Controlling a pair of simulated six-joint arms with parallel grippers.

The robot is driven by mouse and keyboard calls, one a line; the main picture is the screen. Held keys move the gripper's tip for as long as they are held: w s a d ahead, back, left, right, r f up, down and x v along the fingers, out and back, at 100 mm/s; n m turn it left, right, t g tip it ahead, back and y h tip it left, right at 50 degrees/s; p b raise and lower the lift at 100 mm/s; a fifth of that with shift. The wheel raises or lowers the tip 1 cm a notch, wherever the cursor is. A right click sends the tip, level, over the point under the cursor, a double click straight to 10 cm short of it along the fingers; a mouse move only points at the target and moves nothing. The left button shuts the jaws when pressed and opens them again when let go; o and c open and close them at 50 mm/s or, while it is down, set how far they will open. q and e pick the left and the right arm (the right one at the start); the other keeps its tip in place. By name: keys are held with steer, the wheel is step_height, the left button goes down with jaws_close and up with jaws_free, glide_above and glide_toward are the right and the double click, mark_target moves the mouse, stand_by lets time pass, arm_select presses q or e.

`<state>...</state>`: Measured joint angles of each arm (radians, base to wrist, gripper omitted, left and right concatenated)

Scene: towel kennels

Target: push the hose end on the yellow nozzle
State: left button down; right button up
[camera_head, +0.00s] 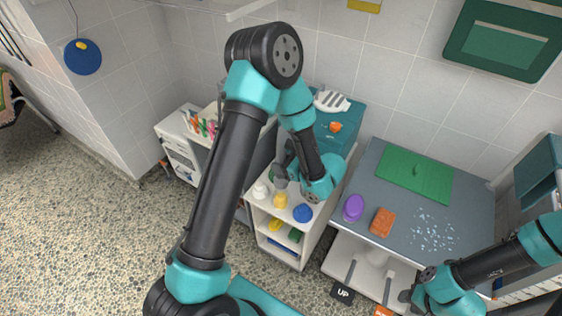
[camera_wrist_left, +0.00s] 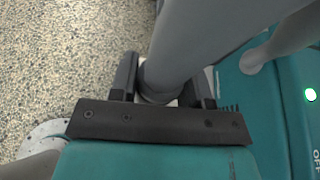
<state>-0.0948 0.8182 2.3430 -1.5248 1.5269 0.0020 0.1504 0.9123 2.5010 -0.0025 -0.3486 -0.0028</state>
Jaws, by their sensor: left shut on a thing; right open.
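My left gripper (camera_head: 290,172) is shut on a grey hose (camera_wrist_left: 195,45) near its end. In the left wrist view the black fingers (camera_wrist_left: 166,88) stand on both sides of the hose. In the head view a small part of the hose (camera_head: 279,171) shows beside the gripper, above a yellow piece (camera_head: 280,200) on the white shelf top, which looks like the yellow nozzle. I cannot tell whether the hose end touches it. The nozzle does not show clearly in the wrist view. My right gripper (camera_head: 410,295) is open at the lower right, away from both.
A teal machine (camera_wrist_left: 285,110) with a green light stands beside the left gripper. On the shelf top is a blue round thing (camera_head: 303,213). A purple thing (camera_head: 353,208), an orange block (camera_head: 383,222) and a green mat (camera_head: 415,174) lie on the grey table (camera_head: 460,212).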

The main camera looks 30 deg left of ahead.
mark_target(281, 179)
arm_select(q)
steer(key=shift+f, duration=3.4)
steer(key=shift+f, duration=1.35)
stand_by(0.9)
steer(key=shift+r, duration=0.1)
